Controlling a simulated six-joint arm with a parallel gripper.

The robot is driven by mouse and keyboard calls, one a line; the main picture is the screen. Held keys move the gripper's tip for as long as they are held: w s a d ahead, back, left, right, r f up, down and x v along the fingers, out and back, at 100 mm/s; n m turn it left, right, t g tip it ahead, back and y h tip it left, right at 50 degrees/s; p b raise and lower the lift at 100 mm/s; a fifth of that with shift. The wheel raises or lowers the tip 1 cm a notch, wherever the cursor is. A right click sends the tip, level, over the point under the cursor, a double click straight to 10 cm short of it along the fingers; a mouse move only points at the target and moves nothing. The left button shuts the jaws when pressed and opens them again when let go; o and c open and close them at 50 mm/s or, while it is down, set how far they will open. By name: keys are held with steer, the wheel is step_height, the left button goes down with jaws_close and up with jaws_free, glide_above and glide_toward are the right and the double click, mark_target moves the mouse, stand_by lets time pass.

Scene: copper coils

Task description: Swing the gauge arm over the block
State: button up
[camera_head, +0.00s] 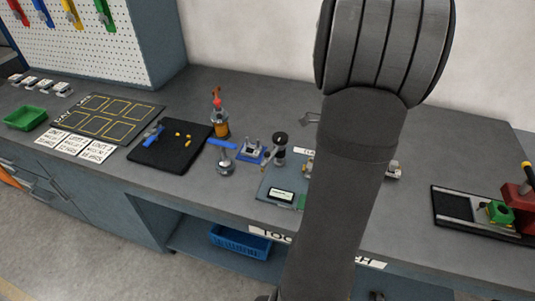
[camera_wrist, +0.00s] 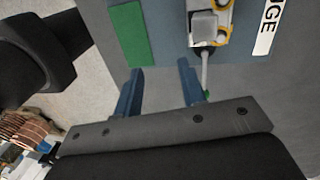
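In the wrist view my gripper (camera_wrist: 160,88) is open, its two blue fingers apart with nothing between them. A pale thin rod (camera_wrist: 205,68), which looks like the gauge arm, runs from a grey block-like mount (camera_wrist: 204,25) with yellow parts. Its green end (camera_wrist: 207,95) is close to the right finger, outside the gap; I cannot tell whether they touch. A green pad (camera_wrist: 132,35) lies on the blue-grey plate (camera_wrist: 165,35), ahead of the left finger. In the head view the plate (camera_head: 268,187) is partly hidden by my arm, and the gripper is hidden. No separate block is clearly identifiable.
A small display (camera_head: 281,195) is on the plate, with a black-topped post (camera_head: 279,148) at its back. A black mat (camera_head: 171,147) and an orange-filled bottle (camera_head: 220,122) are to the left. A red-and-green fixture (camera_head: 507,211) stands far right. Copper coils (camera_wrist: 28,130) show below left.

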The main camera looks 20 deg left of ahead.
mark_target(267, 152)
steer(key=s+f+g+y, duration=0.2)
steer(key=s, duration=0.1)
steer(key=s+a+f+y, duration=0.1)
steer(key=s+y, duration=0.1)
steer(key=shift+s+f+g, duration=0.15)
steer(key=shift+s+g, duration=0.05)
steer(key=shift+g, duration=0.2)
steer(key=s+y, duration=0.1)
steer(key=y, duration=0.1)
steer(key=s+a+y, duration=0.1)
steer(key=y, duration=0.1)
steer(key=a+y, duration=0.1)
steer(key=y, duration=0.2)
steer(key=shift+s+a, duration=0.1)
steer(key=shift+s, duration=0.3)
steer(key=shift+w+r+t+y, duration=0.1)
steer(key=shift+r+t+y, duration=0.1)
steer(key=shift+t+y, duration=0.3)
steer(key=shift+w+r+t+y, duration=0.1)
steer(key=shift+r+t+y, duration=0.1)
steer(key=shift+y, duration=0.5)
steer(key=w+d+r+m+t+y, duration=0.1)
steer(key=w+d+r+t+y, duration=0.2)
steer(key=t, duration=0.4)
steer(key=shift+y, duration=0.6)
steer(key=x, duration=1.8)
steer(key=shift+s+f, duration=0.15)
steer(key=shift+f, duration=0.25)
steer(key=shift+c, duration=0.3)
jaws_close()
